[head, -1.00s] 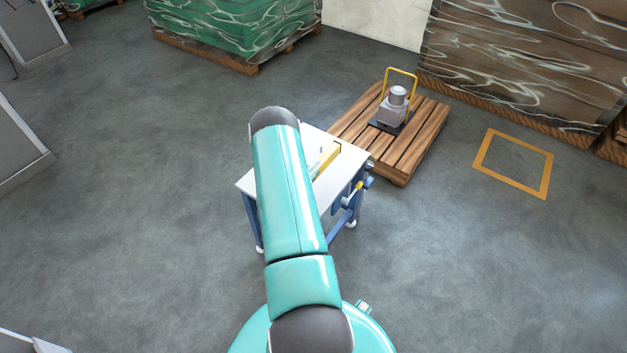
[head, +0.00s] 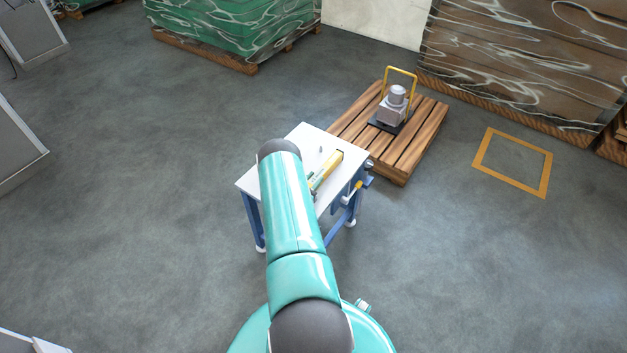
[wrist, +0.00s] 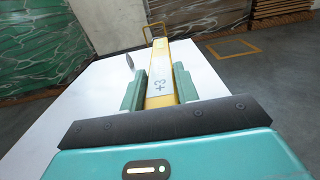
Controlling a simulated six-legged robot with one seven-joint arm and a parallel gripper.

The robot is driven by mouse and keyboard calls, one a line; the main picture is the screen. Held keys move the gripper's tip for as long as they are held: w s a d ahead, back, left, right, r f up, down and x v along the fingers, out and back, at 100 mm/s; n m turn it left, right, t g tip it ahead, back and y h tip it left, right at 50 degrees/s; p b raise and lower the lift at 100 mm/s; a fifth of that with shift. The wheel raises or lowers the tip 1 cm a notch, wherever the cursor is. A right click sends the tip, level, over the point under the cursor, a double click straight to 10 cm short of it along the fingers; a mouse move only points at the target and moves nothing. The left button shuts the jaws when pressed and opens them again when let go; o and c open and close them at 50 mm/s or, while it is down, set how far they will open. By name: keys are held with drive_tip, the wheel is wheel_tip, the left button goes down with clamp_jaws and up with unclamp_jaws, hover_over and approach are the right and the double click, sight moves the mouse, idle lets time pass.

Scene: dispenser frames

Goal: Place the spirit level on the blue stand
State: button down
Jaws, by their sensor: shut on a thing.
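The spirit level is a long yellow bar (head: 328,168) over the white tabletop in the head view. The white-topped stand (head: 252,183) has blue legs and is the only blue stand I see. My arm hides part of its top.
A small grey upright piece (wrist: 130,62) stands on the tabletop left of the level. Behind the stand is a wooden pallet (head: 419,139) bearing a grey machine (head: 395,107) with a yellow handle. An orange floor frame (head: 481,150) lies to the right.

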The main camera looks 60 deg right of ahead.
drive_tip(key=c, duration=1.1)
unclamp_jaws()
drive_tip(key=shift+o, duration=0.2)
